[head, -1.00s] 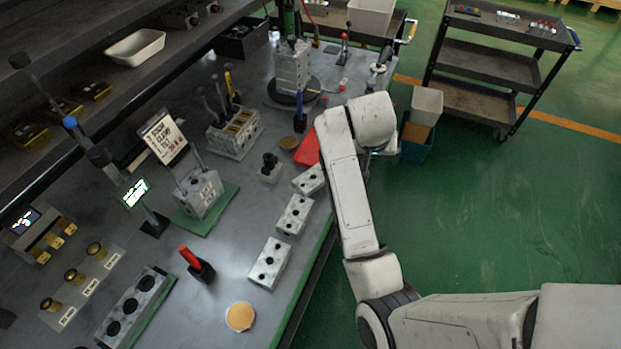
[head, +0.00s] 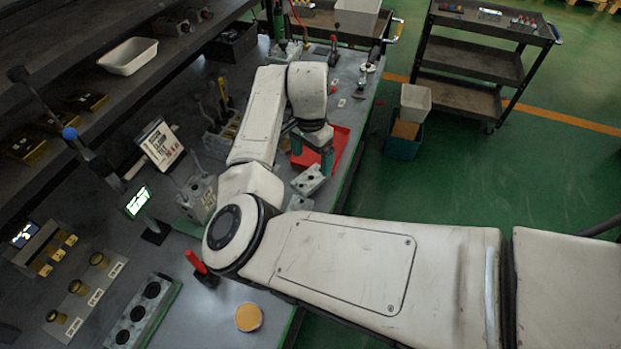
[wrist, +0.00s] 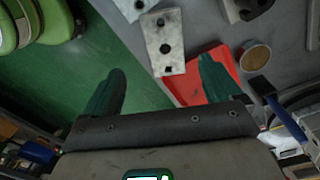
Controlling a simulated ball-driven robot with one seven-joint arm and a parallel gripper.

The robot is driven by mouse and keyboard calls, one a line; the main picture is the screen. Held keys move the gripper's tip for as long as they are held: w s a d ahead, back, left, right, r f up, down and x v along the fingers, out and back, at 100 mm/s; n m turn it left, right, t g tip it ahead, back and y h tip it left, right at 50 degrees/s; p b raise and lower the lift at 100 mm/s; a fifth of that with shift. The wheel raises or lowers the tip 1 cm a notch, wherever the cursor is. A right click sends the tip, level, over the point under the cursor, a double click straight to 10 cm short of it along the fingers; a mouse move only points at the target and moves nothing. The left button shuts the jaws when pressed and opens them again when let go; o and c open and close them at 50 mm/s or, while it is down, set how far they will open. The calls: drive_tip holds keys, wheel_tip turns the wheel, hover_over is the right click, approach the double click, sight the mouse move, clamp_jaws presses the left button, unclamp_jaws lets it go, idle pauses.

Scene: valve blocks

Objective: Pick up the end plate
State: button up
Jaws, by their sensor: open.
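A pale grey rectangular block (head: 308,181) with dark holes lies on the workbench near its right edge. In the wrist view this block (wrist: 165,50) lies ahead of my fingertips, between their lines, with its near end by the red mat. A second grey block (head: 300,203) is mostly hidden behind my arm; part of it shows in the wrist view (wrist: 132,8). I cannot tell by label which piece is the end plate. My gripper (head: 312,152) is open over the red mat, its green fingers (wrist: 162,82) apart and nothing between them.
The red mat (head: 342,147) lies under my gripper at the bench edge. A round tan disc (wrist: 255,56) lies beyond it. A red-handled tool (head: 195,262) stands near my elbow. Green floor lies right of the bench, with a bin (head: 404,140) and a cart (head: 470,62).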

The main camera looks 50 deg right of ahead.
sight(311, 177)
wheel_tip(311, 177, down, 3)
drive_tip(key=shift+r, duration=0.1)
drive_tip(key=shift+w+d+f+p, duration=0.15)
drive_tip(key=shift+f+p, duration=0.25)
drive_tip(key=shift+f, duration=0.95)
drive_tip(key=shift+w+d+f+p, duration=0.15)
drive_tip(key=shift+f+p, duration=0.2)
drive_tip(key=shift+f, duration=0.95)
drive_tip(key=shift+a, duration=0.1)
drive_tip(key=c, duration=1.5)
drive_tip(key=shift+o, duration=0.2)
drive_tip(key=shift+r, duration=0.1)
